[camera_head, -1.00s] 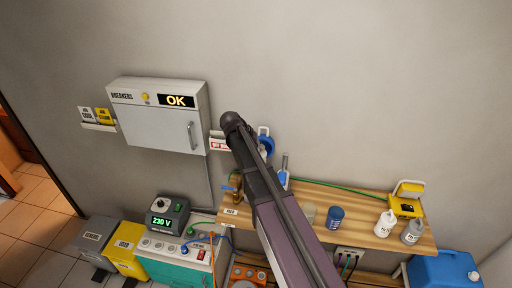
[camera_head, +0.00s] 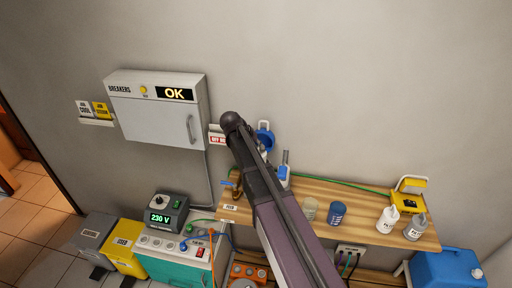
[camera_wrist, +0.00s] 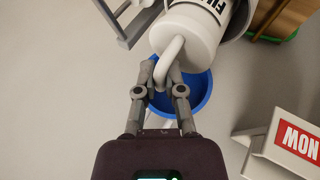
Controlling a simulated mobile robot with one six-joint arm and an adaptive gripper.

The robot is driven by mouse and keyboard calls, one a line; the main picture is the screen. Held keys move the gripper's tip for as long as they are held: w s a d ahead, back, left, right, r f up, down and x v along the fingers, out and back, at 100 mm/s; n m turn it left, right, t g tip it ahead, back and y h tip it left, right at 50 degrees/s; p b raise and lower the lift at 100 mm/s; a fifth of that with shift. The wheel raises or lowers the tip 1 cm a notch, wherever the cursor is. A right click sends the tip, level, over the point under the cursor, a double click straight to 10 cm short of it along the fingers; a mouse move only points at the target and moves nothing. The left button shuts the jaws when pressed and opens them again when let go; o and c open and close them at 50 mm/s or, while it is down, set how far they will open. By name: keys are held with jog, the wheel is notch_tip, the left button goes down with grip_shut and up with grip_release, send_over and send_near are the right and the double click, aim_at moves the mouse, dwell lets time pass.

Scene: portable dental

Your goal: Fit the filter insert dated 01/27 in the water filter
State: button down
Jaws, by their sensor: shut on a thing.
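My gripper (camera_wrist: 163,80) is shut on this bent white part. A blue round part (camera_wrist: 197,95) lies behind the fingers; in the head view a blue part (camera_head: 265,138) shows just right of my arm. My arm hides the fingers there. I cannot make out a filter insert dated 01/27 or any date.
A wooden shelf (camera_head: 365,225) holds a beige cup (camera_head: 309,210), a blue cup (camera_head: 337,214), white and grey bottles (camera_head: 387,220) and a yellow device (camera_head: 408,203). A breaker box (camera_head: 155,120) hangs on the wall at left. A red and white "NOW" sign (camera_wrist: 298,138) is close right of the gripper.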

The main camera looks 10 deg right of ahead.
jog(key=shift+f+b, duration=2.3)
jog(key=shift+f, duration=0.1)
jog(key=shift+f+b, duration=0.75)
jog(key=c, duration=0.7)
grip_release()
